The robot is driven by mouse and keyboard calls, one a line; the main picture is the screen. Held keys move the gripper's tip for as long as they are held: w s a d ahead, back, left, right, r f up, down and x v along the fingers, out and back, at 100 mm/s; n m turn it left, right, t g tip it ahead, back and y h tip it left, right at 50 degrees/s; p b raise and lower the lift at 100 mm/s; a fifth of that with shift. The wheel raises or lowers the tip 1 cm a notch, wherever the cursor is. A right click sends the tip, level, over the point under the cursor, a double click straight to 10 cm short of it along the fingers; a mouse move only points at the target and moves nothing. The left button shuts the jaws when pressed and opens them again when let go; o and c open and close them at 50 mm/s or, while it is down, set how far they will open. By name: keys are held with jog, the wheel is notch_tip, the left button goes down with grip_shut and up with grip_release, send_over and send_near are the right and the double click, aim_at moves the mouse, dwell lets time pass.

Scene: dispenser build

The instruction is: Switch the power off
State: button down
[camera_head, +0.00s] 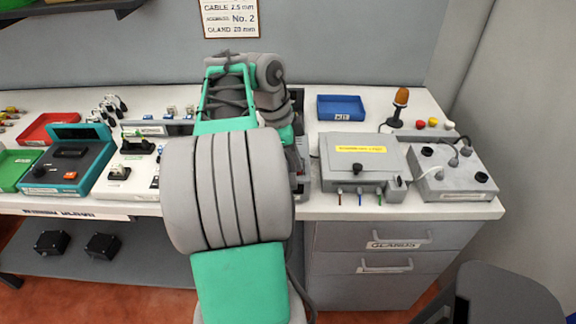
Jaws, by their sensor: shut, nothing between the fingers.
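No switch that I can read as the power switch shows. A grey box (362,154) with a yellow label and a black knob (357,168) stands on the bench right of my arm; its label is too small to read. A grey control box (452,173) with black knobs and cables sits to its right. A teal unit (68,160) with a dark handle and a small orange-red part stands at the left. My grey and green arm reaches over the middle of the bench. My gripper is hidden behind the arm, and the bench there is partly covered.
A blue bin (340,107), an amber beacon (401,97) and coloured buttons stand at the back right. Red (46,129) and green bins sit far left, with small parts beside them. Drawers (372,265) are below the right side. A dark chair-like shape fills the bottom right.

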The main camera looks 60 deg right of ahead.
jog(key=shift+a, duration=0.15)
jog(key=shift+w+d+p, duration=0.3)
jog(key=shift+d+p, duration=0.35)
jog(key=shift+d, duration=0.2)
jog(key=shift+r, duration=0.1)
notch_tip(320, 180, up, 5)
jog(key=p, duration=0.4)
jog(key=p+v, duration=0.4)
jog(key=v, duration=0.5)
jog(key=shift+w, duration=0.1)
